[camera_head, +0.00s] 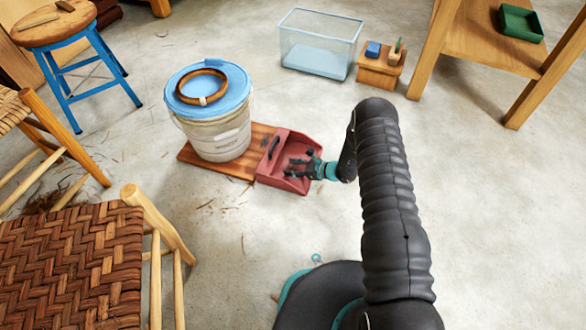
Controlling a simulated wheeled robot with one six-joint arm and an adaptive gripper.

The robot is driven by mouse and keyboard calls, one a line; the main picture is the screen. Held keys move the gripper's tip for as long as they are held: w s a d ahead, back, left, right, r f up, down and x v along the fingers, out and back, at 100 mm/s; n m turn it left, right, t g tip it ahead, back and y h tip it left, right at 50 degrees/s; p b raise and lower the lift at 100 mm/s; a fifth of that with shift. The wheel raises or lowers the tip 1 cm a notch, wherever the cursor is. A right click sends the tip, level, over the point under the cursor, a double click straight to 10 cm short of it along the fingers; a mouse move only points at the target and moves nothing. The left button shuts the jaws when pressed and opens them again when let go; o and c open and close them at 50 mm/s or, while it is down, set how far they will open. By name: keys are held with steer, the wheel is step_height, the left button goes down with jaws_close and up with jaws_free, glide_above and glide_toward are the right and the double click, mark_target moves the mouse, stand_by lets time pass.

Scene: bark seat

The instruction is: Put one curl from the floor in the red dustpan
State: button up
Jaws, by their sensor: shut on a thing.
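The red dustpan (276,174) lies at the middle of the view, beside the white bucket, with a dark handle on its left part. My gripper (290,168) reaches in from the right, over the dustpan's tray. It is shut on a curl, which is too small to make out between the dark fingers. I cannot tell whether the fingers touch the pan. Loose brown curls (205,204) lie on the concrete floor left of the dustpan, and more lie under the chairs at the left.
The white bucket (222,140) with a blue lid and a ring on it stands on a wooden board (192,156). A woven seat (70,265) fills the lower left. Floor at right is clear.

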steer(key=shift+f, duration=0.2)
steer(key=o, duration=0.7)
steer(key=shift+r, duration=0.1)
